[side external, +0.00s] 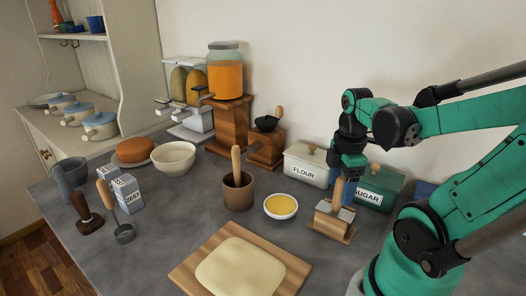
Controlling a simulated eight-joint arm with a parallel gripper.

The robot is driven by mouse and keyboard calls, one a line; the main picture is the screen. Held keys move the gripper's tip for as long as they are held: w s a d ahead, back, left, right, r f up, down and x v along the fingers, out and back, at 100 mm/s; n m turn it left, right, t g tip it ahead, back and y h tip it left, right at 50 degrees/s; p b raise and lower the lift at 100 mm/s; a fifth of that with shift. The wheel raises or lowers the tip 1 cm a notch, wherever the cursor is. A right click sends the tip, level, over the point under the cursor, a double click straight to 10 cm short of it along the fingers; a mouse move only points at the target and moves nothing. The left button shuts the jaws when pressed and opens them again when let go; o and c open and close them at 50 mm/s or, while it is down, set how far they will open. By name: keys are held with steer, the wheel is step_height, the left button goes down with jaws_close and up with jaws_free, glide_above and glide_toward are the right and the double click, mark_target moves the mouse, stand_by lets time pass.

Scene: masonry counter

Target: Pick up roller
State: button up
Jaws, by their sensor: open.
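I cannot make out a plain roller shape in the side external view. A small wooden and metal tool (331,221) with an upright wooden handle stands on the grey counter right of centre; I cannot tell whether it is the roller. My gripper (347,190) points down right at this tool's handle, its blue fingers beside or behind the handle. It is open; whether it touches the handle is unclear. A flat pale dough sheet (240,267) lies on a wooden board (190,270) at the front.
A bowl of yellow contents (281,206) and a brown mortar with a pestle (238,191) stand left of my gripper. The flour box (305,167) and green sugar box (378,188) are close behind it. A scoop (123,232) lies at left.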

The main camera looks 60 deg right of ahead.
jaws_close()
steer(key=shift+r, duration=0.2)
stand_by(0.3)
step_height(320, 180, up, 20)
steer(key=shift+f, duration=0.15)
stand_by(0.4)
